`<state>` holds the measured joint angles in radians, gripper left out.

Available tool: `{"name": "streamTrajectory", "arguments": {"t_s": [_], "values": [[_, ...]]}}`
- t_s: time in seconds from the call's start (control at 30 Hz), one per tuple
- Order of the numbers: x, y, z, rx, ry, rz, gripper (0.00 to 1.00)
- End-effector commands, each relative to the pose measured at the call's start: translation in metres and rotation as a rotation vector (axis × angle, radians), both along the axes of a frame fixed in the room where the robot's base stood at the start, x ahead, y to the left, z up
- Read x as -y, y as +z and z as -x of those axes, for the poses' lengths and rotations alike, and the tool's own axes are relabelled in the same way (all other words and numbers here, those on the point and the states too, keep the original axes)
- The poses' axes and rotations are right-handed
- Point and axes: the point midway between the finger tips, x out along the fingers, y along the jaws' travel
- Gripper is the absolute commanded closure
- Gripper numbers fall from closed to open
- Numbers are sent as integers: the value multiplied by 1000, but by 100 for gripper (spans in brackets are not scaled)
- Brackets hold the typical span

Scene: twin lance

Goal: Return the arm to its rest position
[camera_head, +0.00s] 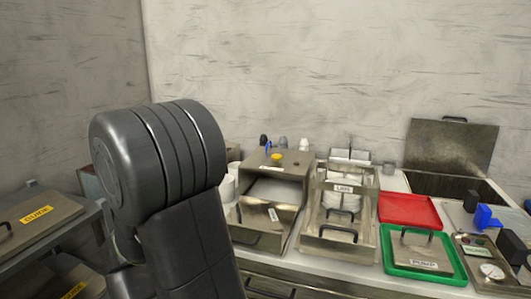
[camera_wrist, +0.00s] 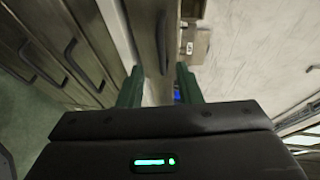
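My arm (camera_head: 165,170) fills the left middle of the head view, with a thick dark elbow raised high in front of the wall. My gripper is not seen in the head view. In the wrist view my gripper (camera_wrist: 158,70) has its two green fingers well apart. The gap between them shows only background surfaces, so it is open with nothing held. Cabinet fronts with dark handles (camera_wrist: 77,62) are on the left of the wrist view, and a pale wall is on the right.
A counter in the head view holds a metal box (camera_head: 283,166), a tray labelled LANE or similar (camera_head: 367,222), a red tray (camera_head: 438,224), a green tray (camera_head: 462,272) and an open-lidded bin (camera_head: 455,143).

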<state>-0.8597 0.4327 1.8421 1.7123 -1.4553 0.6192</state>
Motion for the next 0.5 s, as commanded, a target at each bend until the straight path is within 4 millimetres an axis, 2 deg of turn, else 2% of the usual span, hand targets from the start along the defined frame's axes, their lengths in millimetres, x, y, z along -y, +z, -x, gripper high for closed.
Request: {"name": "streamTrajectory", "arguments": {"t_s": [0.2,0.5], "values": [[21,-6,-24,1,-3,0,68],[34,-9,-39,1,-1,0,68]]}}
